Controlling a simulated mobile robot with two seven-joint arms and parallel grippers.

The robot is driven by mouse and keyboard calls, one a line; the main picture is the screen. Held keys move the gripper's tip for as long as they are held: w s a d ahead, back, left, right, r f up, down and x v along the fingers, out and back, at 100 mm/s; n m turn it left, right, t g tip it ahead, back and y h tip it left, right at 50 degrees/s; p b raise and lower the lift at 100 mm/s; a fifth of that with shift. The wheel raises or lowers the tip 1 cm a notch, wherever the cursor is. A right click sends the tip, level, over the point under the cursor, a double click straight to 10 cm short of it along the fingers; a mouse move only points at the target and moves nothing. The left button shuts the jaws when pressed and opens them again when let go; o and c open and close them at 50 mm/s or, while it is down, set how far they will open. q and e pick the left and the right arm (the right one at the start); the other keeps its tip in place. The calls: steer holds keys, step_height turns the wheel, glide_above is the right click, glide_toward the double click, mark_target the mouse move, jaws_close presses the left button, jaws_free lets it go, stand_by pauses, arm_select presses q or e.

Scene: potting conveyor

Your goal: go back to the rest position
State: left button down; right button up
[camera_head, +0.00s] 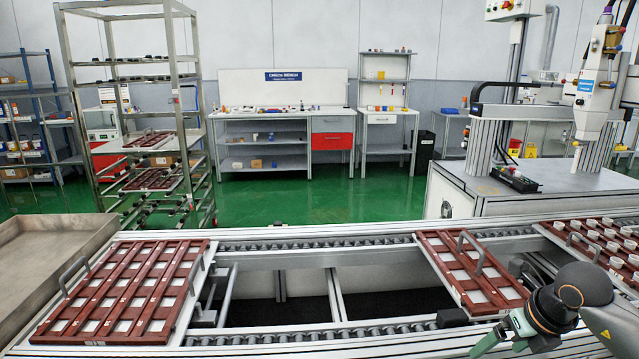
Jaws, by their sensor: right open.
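My right gripper (503,336) comes in from the lower right on its dark and grey arm. Its green fingers are open and look empty, near the front right corner of the middle red-brown tray (447,267). I cannot tell whether they touch it. That tray lies on the conveyor with a grey handle and white square cells. A similar tray (112,292) lies at the left end of the conveyor. A third tray (566,240), holding several white round cups (617,247), is at the right, partly cut off by the frame. My left gripper is out of view.
The roller conveyor (300,244) runs across, with an open gap between the left and middle trays. A metal table (40,245) stands at left, a rack (72,105) with trays behind it. A dispensing machine (592,110) stands at right. Green floor (310,200) beyond is clear.

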steer(key=s+a+f+g+y+p, duration=0.1)
steer(key=s+a+f+y+p, duration=0.15)
steer(key=a+y, duration=1)
steer(key=s+a+r+m+t+y+p, duration=0.1)
steer(key=s+a+r+m+t, duration=0.1)
steer(key=a+r+m, duration=0.3)
steer(key=s+a+r+m+t+y+p, duration=0.1)
steer(key=s+a+m+t+y, duration=0.15)
steer(key=a, duration=0.45)
steer(key=s+d+f+m+t+h+p, duration=0.15)
steer(key=d+f+m+t+h, duration=0.35)
steer(key=m, duration=0.5)
steer(key=d+f+m+t+h+p, duration=0.2)
steer(key=d+f+m+t+h, duration=0.15)
steer(key=m+h, duration=0.5)
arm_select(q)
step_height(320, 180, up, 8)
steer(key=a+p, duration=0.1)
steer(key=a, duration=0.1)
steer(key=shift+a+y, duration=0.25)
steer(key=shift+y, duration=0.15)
arm_select(e)
steer(key=s+f+m+g+h, duration=0.1)
steer(key=s+f+m+g, duration=0.5)
steer(key=s+f, duration=0.6)
steer(key=m, duration=0.2)
steer(key=shift+f+m+g, duration=0.2)
steer(key=shift+m+g, duration=0.1)
